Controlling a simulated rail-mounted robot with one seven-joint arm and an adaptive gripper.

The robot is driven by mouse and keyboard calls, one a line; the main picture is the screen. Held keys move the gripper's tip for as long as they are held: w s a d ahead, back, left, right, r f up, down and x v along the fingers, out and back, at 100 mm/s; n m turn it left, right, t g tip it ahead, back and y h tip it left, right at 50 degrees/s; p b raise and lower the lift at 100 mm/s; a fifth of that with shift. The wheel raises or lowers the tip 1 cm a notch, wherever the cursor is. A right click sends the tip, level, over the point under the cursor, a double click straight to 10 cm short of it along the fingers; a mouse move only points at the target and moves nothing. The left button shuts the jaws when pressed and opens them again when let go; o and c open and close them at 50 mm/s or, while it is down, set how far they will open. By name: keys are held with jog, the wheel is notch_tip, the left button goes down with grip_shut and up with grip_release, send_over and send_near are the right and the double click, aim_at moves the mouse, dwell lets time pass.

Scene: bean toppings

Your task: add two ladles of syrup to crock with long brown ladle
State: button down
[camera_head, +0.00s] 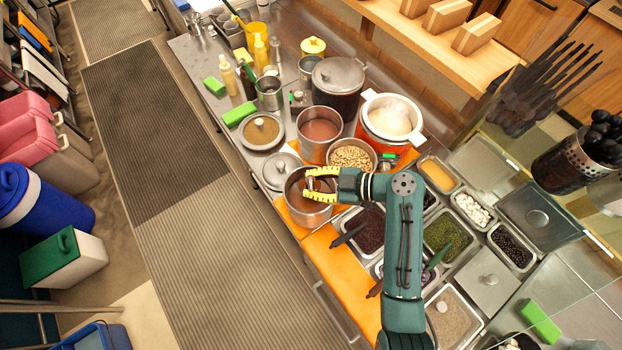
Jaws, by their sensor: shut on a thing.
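My gripper (310,184), with yellow fingers, is over a steel pot (306,216) near the front edge of the counter. It is shut on what seems to be the long brown ladle, mostly hidden by the fingers and the pot. Brown liquid, perhaps syrup, shows inside this pot. Another steel pot (317,153) behind it holds reddish-brown liquid. An orange pot (381,140) with a white rim and handles stands to the right, with pale content. I cannot tell for sure which vessel is the crock.
A bowl of beans (352,156) stands close behind my gripper. A lidded dark pot (337,87) is at the back. Round lids (279,171) lie left of the pot. Topping trays (449,236) fill the right side. A glass guard (563,205) stands beyond them.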

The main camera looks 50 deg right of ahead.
aim_at(311, 177)
notch_tip(311, 177, down, 10)
jog(key=b, duration=0.9)
dwell(0.4)
jog(key=shift+s+a+r+p, duration=0.1)
jog(key=shift+r+p, duration=2.55)
jog(key=shift+r, duration=1.7)
jog(key=shift+s+a+r+p, duration=0.1)
jog(key=shift+r+p, duration=2.55)
jog(key=shift+r, duration=1.65)
